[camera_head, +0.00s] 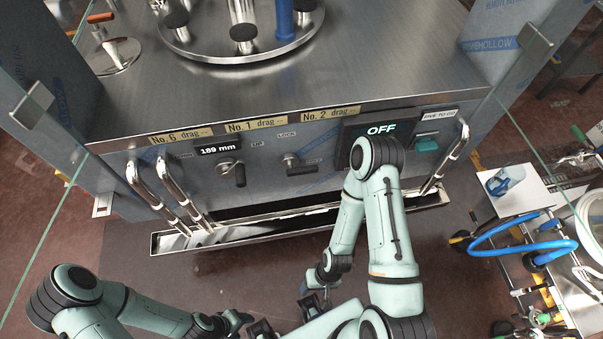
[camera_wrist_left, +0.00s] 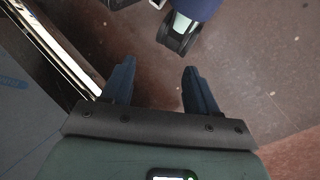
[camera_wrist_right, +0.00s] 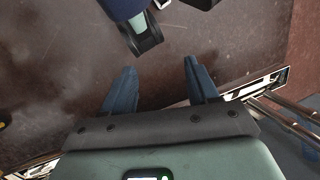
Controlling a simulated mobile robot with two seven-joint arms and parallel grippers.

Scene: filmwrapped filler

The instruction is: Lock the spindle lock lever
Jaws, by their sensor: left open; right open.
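The spindle lock lever (camera_head: 299,166) is a dark handle on a round metal hub, on the front panel under the LOCK label. Its handle points right, roughly level. In the head view my left gripper (camera_head: 258,327) is low in the middle, well below and in front of the panel. My right gripper (camera_head: 318,288) is below the lever and the trough, away from the panel. The left wrist view shows my left gripper (camera_wrist_left: 157,70) open and empty. The right wrist view shows my right gripper (camera_wrist_right: 159,66) open and empty. Neither touches the lever.
The OFF screen (camera_head: 385,130) is right. Bent metal handles (camera_head: 150,187) and a trough (camera_head: 270,231) project from the panel. A cart (camera_head: 545,265) stands right. Open floor lies left.

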